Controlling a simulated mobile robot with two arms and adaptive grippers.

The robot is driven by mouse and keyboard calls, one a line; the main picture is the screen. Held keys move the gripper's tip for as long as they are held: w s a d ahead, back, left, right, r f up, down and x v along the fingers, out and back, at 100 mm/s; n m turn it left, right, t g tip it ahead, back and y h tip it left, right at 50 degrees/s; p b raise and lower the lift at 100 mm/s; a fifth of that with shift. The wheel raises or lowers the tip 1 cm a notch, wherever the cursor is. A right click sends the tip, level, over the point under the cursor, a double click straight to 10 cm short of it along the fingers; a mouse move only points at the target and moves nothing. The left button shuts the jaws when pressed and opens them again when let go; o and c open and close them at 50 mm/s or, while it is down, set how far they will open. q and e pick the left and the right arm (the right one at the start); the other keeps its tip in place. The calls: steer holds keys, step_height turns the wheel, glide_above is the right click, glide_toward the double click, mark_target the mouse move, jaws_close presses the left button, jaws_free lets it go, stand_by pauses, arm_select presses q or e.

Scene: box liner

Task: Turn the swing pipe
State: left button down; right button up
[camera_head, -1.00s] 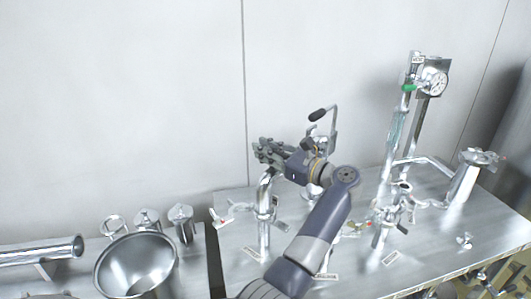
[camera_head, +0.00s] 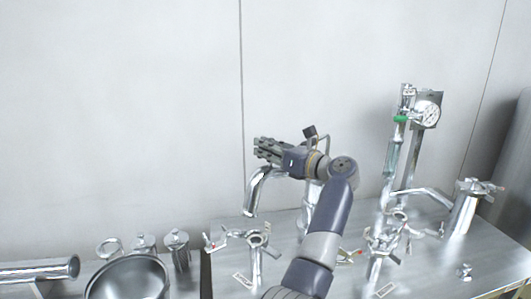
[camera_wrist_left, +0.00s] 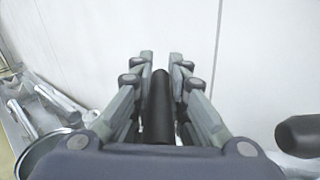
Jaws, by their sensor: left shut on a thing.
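The swing pipe (camera_head: 256,192) is a bent, shiny metal tube. Its lower end hangs free above and slightly left of a short valve fitting (camera_head: 257,239). My left gripper (camera_head: 262,149) is at the top of the pipe's bend. In the left wrist view its fingers (camera_wrist_left: 160,75) are shut around a black cylindrical handle (camera_wrist_left: 156,112). A second black grip (camera_wrist_left: 299,134) shows at the right edge there, and a black knob (camera_head: 309,131) stands behind my wrist in the head view. My forearm hides part of the pipe's mount. My right gripper is not in view.
A gauge (camera_head: 427,114) and an upright glass tube stand at the right. Another valve fitting (camera_head: 384,240) is on the metal table (camera_head: 330,285). A steel pot (camera_head: 128,278) and small canisters (camera_head: 176,250) sit at the left. The wall behind is bare.

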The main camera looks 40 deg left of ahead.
arm_select(q)
steer(key=shift+d+r, duration=0.1)
steer(key=shift+r, duration=0.1)
steer(key=c, duration=1.8)
jaws_free()
steer(key=shift+c, duration=0.2)
steer(key=o, duration=0.3)
steer(key=shift+w+f, duration=0.1)
steer(key=shift+f, duration=0.05)
steer(key=shift+d, duration=0.5)
steer(key=d, duration=0.6)
steer(key=shift+s+d, duration=0.25)
steer(key=shift+s, duration=0.05)
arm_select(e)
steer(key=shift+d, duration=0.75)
arm_select(q)
steer(key=shift+d+f, duration=0.1)
steer(key=shift+d, duration=0.05)
